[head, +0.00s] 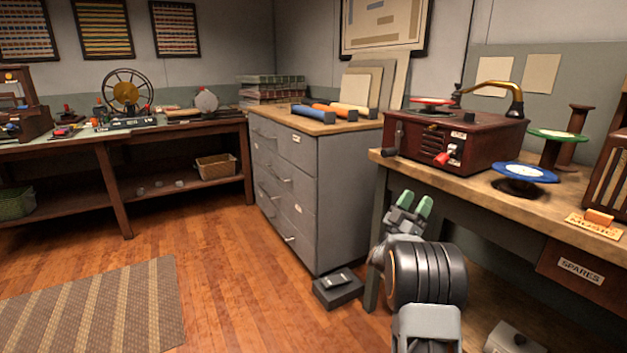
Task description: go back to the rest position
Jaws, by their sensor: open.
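My gripper (415,205) is at the lower right of the head view, with two green-tipped fingers pointing up and slightly apart. It is open and nothing shows between the fingers. It is in front of the left end of the right workbench (480,205), near the bench's front edge. I cannot tell whether it is clear of the bench. My dark, ribbed arm link hides part of the floor and the bench leg behind it.
A wooden record player (455,145), a blue disc stand (525,172) and a green disc stand (557,134) sit on the right bench. A grey drawer cabinet (300,200) stands left of it, with a dark box (338,288) on the floor. The wooden floor (225,270) in the middle is clear.

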